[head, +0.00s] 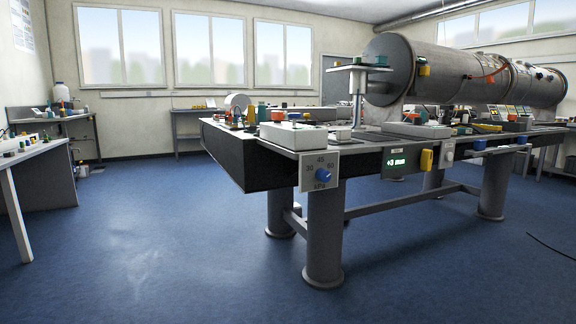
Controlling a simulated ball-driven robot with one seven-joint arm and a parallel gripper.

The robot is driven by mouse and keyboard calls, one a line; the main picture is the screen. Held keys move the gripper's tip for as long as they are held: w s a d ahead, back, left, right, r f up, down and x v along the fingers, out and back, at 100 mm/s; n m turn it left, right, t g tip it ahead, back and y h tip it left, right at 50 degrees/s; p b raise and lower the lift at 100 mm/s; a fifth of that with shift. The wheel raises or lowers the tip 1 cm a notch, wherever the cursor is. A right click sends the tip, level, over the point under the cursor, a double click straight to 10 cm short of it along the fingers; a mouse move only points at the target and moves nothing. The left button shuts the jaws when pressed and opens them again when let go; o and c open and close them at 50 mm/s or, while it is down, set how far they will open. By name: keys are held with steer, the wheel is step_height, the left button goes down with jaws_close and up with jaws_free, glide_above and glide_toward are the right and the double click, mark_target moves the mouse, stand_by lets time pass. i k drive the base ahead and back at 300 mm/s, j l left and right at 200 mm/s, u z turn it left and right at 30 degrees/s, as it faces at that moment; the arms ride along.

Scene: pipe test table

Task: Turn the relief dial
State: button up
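A blue round dial (323,175) sits on a pale square plate (310,172) on the front edge of the long table. The plate is marked 30, 45 and 60 around the dial, with MPa below it. I cannot make out a pointer on the dial. I cannot tell from the picture whether this is the relief dial. My gripper is not in view, and nothing touches the dial.
The long table (260,170) stands on thick grey legs. A green display (397,162) and a yellow part (426,160) are right of the dial. A large steel pipe (440,72) lies above. The blue floor (170,250) at front left is clear.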

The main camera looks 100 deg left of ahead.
mark_target(323, 175)
steer(key=u, duration=2.25)
